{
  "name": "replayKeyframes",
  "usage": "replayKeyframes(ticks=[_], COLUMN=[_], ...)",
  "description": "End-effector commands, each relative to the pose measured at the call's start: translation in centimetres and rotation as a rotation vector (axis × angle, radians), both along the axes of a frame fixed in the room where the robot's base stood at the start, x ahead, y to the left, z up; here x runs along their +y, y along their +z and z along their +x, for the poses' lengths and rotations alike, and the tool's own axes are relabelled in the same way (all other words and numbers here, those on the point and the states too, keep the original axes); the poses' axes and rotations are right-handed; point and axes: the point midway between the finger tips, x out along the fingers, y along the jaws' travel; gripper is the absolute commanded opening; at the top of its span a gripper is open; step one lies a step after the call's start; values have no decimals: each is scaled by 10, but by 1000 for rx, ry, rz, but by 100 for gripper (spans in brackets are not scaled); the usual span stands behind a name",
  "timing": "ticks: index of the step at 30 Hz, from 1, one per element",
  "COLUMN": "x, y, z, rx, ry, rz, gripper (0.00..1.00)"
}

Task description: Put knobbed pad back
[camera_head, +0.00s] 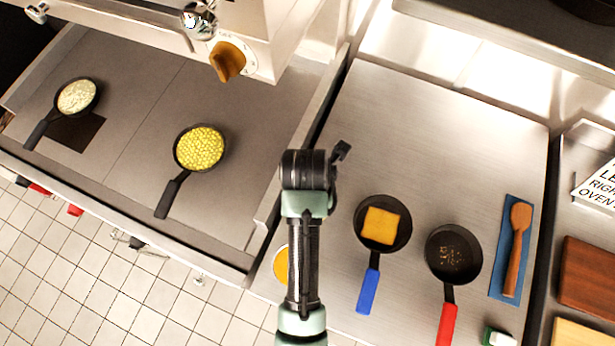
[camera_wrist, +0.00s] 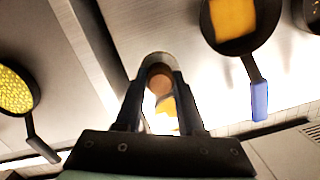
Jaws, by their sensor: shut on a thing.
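My gripper (camera_wrist: 160,72) is shut on what looks like the knobbed pad (camera_wrist: 160,82). Only a small round brown part of it shows between the fingers in the wrist view; the rest is hidden. In the head view my wrist and arm cover the fingers and the held thing. The wrist is over the left side of the steel counter (camera_head: 415,130), close to the edge of the lower grey surface (camera_head: 125,120). I cannot tell how high the held thing is.
A blue-handled pan (camera_head: 382,222) with an orange square and a red-handled pan (camera_head: 453,254) stand right of my arm. Left are a corn pan (camera_head: 200,149) and another pan (camera_head: 76,97). A round yellow-filled dish (camera_head: 281,265) is partly behind my arm.

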Motion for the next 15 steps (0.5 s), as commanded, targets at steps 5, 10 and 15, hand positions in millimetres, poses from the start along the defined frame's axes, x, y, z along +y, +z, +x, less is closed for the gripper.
replayKeyframes(ticks=[5, 10, 15], x=[0, 0, 0], y=[-28, -44, -67], z=[-1, -1, 0], rx=[4, 4, 2], ry=[0, 0, 0], rz=[0, 0, 1], gripper=[0, 0, 0])
